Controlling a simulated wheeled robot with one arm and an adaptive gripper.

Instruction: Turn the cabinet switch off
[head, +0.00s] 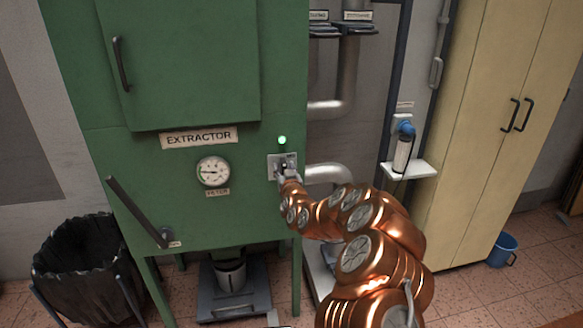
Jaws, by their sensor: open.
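The green extractor cabinet (225,215) stands in front of me. Its switch plate (272,160) is a small grey plate near the cabinet's right edge, below a lit green lamp (282,140). My gripper (285,166) is right in front of the plate. It is small in the view and largely covers the switch, so I cannot tell the switch's position or whether the fingers touch it. No object shows in the gripper.
A round gauge (212,171) and a black lever (140,212) are on the cabinet front. A black bin (85,262) stands at the left. Grey pipes (328,174), a small white shelf (411,169) and a yellow locker (480,130) are at the right.

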